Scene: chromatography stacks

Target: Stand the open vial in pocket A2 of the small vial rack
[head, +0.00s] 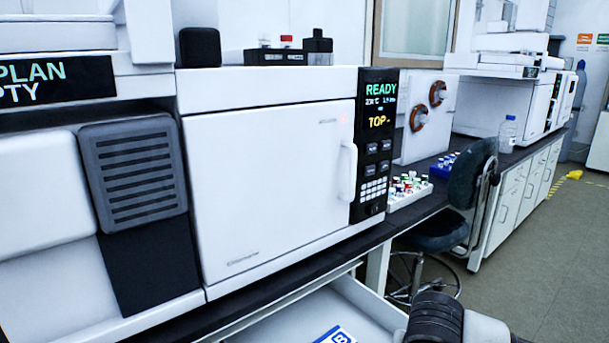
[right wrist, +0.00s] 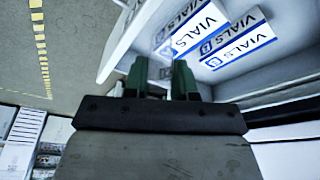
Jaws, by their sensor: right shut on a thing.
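My right gripper (right wrist: 160,80) has green fingers and is at the front of an open white drawer (right wrist: 112,55), shut on what looks like its handle; the grip itself is mostly hidden. In the head view my right arm reaches in at the bottom right, by the same drawer (head: 372,300). A white rack (head: 398,204) with several colour-capped vials stands on the bench right of the instrument. A blue rack (head: 436,170) is behind it. I cannot tell which is the small vial rack, and I cannot make out an open vial. My left gripper is out of view.
Blue-and-white VIALS labels (right wrist: 236,42) show in the drawer. A large white instrument (head: 270,170) fills the bench above it. A dark stool (head: 470,190) stands to the right. Open floor (head: 545,250) lies beyond it.

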